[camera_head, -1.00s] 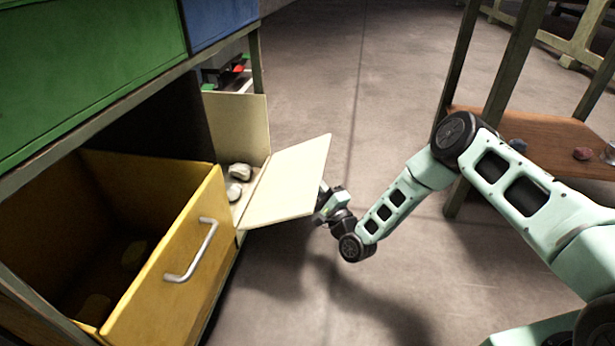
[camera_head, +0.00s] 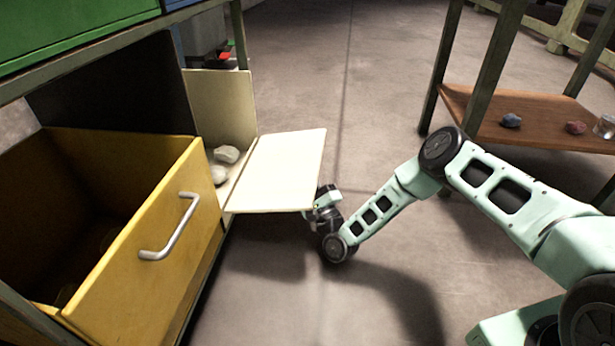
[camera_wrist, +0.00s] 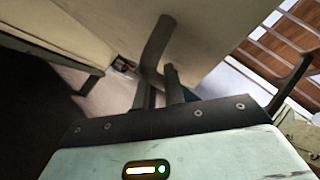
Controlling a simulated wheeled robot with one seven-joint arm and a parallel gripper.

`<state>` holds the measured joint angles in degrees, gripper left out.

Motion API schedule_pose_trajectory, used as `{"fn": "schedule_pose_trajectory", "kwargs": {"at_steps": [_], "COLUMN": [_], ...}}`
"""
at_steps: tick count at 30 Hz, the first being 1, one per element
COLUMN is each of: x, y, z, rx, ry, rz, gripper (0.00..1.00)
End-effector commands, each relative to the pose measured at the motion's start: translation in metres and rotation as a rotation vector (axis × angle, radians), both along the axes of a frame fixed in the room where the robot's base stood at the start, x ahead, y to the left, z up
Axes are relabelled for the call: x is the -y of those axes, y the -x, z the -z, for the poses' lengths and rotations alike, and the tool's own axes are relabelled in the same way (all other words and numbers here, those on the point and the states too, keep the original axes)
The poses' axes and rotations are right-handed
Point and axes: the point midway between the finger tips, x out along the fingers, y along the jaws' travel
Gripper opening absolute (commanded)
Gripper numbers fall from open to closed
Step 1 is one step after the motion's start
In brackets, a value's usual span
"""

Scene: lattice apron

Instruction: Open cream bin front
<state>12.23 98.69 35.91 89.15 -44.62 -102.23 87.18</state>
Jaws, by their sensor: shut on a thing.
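The cream bin (camera_head: 222,105) stands in the rack with its front (camera_head: 280,170) swung out and down, lying close to level. Pale stones (camera_head: 226,155) sit inside the bin. My gripper (camera_head: 318,208) is at the outer edge of the front, on its outer side, partly hidden by the panel. In the wrist view the cream front (camera_wrist: 215,40) is close above, and my gripper (camera_wrist: 160,88) is shut on the dark handle (camera_wrist: 157,45) fixed to it.
A yellow drawer (camera_head: 150,250) with a metal handle stands pulled out left of the cream bin. A green bin (camera_head: 70,30) is above. A brown shelf (camera_head: 530,118) with several small objects is at the right. The floor between is clear.

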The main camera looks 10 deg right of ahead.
Motion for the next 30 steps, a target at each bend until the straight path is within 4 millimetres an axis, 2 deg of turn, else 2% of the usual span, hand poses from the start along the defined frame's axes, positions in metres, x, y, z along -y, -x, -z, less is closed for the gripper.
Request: {"fn": "schedule_pose_trajectory", "kwargs": {"at_steps": [2,3,17,20,25,30], "x": [-0.004,-0.004,-0.001,0.002,0.009,0.022], "y": [-0.001,-0.001,0.003,0.012,0.041,0.08], "z": [-0.003,-0.003,0.0,0.005,0.022,0.018], "rx": [0.002,0.002,0.001,-0.001,-0.004,-0.005], "ry": [-0.001,-0.001,-0.001,0.0,-0.001,-0.001], "rz": [-0.009,-0.01,-0.004,-0.003,-0.006,-0.006], "gripper": [0.0,0.19,0.2,0.2,0.2,0.2]}}
